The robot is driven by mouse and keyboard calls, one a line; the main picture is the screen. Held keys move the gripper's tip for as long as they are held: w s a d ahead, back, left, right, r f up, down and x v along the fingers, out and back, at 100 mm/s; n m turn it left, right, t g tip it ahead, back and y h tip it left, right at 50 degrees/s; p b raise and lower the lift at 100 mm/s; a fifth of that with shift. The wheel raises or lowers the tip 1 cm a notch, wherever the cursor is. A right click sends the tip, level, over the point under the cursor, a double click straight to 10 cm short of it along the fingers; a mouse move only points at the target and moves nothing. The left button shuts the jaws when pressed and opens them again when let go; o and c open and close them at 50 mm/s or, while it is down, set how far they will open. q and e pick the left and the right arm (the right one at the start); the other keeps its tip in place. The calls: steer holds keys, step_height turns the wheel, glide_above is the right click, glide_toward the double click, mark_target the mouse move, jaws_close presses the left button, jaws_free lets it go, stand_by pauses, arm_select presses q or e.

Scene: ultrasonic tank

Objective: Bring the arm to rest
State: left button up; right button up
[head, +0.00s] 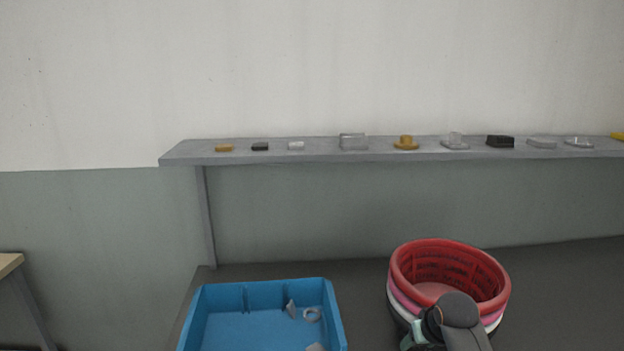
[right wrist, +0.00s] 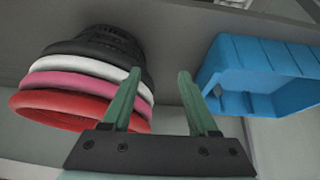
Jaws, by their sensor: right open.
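My right gripper shows in the right wrist view (right wrist: 160,80) with its two green fingers apart and nothing between them. In the head view my right arm comes in at the bottom, in front of the basket stack, and a bit of green shows at its left side; the fingertips cannot be made out there. My left gripper is not in view.
A stack of round baskets, red (head: 404,268), pink, white and black, stands close to my right arm. A blue bin (head: 257,283) with several grey pieces stands left of it. A grey shelf (head: 186,153) behind holds several small items.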

steer(key=s+a+f+t, duration=0.1)
steer(key=s+f, duration=0.6)
steer(key=f, duration=0.4)
steer(key=s+a+f+t, duration=0.1)
steer(key=s+f, duration=0.1)
steer(key=s, duration=0.6)
steer(key=s+a+f+y, duration=0.1)
steer(key=s+a+f, duration=0.1)
steer(key=s, duration=0.5)
steer(key=s+a+f+n+t+y, duration=0.1)
steer(key=s+a+f, duration=0.1)
steer(key=s, duration=0.6)
steer(key=shift+s+f+t, duration=0.3)
steer(key=shift+s+f, duration=0.05)
steer(key=shift+f, duration=0.4)
